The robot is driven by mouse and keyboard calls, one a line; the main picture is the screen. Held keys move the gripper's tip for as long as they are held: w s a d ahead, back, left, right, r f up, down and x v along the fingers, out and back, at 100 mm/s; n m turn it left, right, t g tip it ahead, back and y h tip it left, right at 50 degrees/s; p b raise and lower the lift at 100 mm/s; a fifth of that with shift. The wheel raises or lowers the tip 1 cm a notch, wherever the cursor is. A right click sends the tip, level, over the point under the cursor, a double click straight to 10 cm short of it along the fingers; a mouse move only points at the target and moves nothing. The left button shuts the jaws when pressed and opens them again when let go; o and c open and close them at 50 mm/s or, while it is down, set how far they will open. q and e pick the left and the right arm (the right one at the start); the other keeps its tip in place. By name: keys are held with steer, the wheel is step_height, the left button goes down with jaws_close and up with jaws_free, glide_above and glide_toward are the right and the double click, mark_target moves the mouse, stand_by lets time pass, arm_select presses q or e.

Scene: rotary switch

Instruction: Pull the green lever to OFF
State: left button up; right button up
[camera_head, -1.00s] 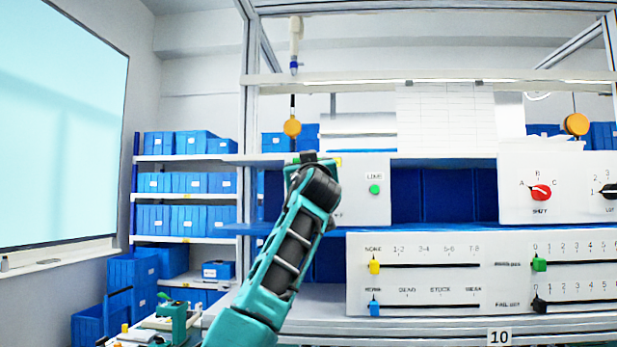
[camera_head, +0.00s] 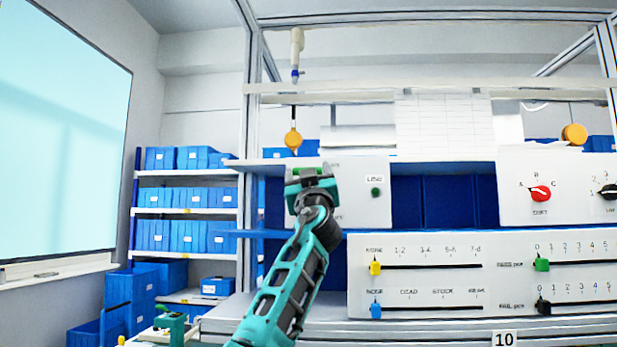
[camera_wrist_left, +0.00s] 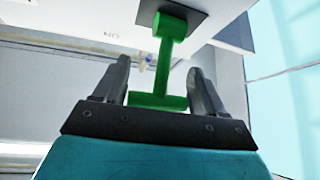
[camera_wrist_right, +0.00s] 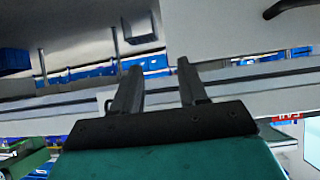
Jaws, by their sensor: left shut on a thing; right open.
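The green lever (camera_wrist_left: 160,60) has a T shape, with a stem rising from a dark plate and a crossbar at its end. My right gripper (camera_wrist_right: 158,64) is open and empty.
A slider panel (camera_head: 415,290) with yellow, blue, green and black knobs is below right. A panel with a red rotary knob (camera_head: 540,194) is further right. An orange hanging object (camera_head: 293,138) is above the lever panel. Blue bins (camera_head: 187,236) fill shelves at left.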

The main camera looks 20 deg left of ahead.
arm_select(q)
steer(key=o, duration=1.4)
arm_select(e)
steer(key=shift+d, duration=0.1)
arm_select(q)
steer(key=shift+s+d+f+b, duration=0.3)
steer(key=shift+s+f, duration=0.15)
steer(key=shift+f, duration=0.05)
steer(key=b+v, duration=0.2)
steer(key=v, duration=0.9)
steer(key=shift+s+d, duration=0.1)
steer(key=shift+s, duration=0.2)
arm_select(e)
steer(key=shift+w+a+f, duration=0.5)
steer(key=shift+a, duration=0.25)
steer(key=shift+r, duration=0.1)
